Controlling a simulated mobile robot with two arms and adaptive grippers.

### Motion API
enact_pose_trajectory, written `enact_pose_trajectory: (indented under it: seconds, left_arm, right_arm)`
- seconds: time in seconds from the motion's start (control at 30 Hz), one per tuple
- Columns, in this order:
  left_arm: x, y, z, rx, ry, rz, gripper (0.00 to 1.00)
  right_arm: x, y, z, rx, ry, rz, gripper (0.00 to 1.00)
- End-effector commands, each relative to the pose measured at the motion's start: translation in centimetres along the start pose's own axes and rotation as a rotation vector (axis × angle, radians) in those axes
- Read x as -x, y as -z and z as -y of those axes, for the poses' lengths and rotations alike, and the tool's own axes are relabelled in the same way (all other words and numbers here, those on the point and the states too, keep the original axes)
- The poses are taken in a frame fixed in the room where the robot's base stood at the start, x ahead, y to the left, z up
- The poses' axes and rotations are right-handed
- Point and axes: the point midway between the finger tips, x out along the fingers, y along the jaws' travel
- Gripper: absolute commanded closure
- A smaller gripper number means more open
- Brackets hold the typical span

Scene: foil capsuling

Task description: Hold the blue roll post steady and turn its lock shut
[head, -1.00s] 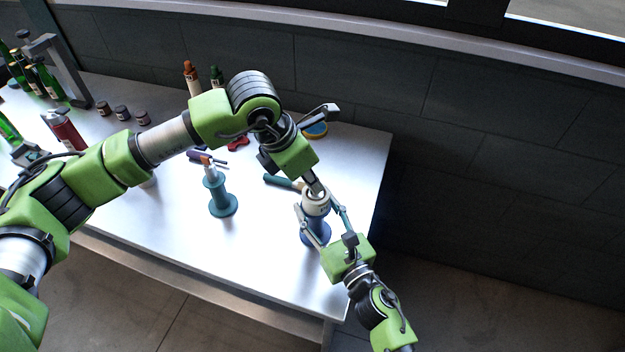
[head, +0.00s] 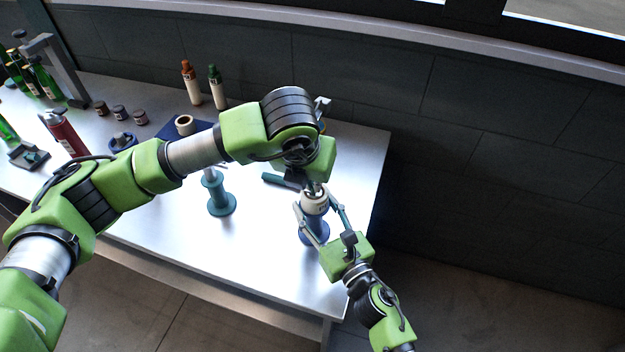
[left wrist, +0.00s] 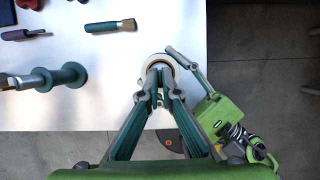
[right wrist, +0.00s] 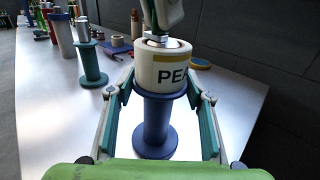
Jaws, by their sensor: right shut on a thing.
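The blue roll post (head: 313,235) stands upright near the table's right end, with a cream roll (right wrist: 162,68) on its top. The roll has a gold band and dark letters. My right gripper (right wrist: 160,88) is shut on the post, one finger on each side at the level of the top flange and the roll's lower edge. My left gripper (left wrist: 157,76) points down at the top centre of the post, its fingertips close together at the lock. The tips and the lock overlap, so I cannot tell whether they grip it.
A teal post (head: 221,198) stands to the left, partly behind my left arm. A teal-handled brush (left wrist: 108,26) lies behind the blue post. Two capped bottles (head: 191,85) stand at the back. The table's right edge is close; its front middle is clear.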

Motion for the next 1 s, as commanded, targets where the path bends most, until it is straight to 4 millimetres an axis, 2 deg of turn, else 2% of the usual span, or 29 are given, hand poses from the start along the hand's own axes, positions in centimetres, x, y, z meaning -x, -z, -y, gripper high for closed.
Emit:
enact_pose_trajectory:
  seconds: [0.5,0.6,1.0]
  left_arm:
    - [0.11,-0.09,0.03,0.020,-0.007,0.003,1.00]
    - [0.10,-0.09,0.03,0.020,-0.007,0.003,0.79]
    - [0.47,-0.08,0.04,0.019,-0.007,0.002,0.79]
  right_arm:
    - [0.05,0.17,0.10,-0.001,0.003,-0.004,0.88]
    - [0.05,0.17,0.10,-0.001,0.003,-0.004,0.88]
    - [0.05,0.15,0.06,-0.001,0.002,-0.003,0.88]
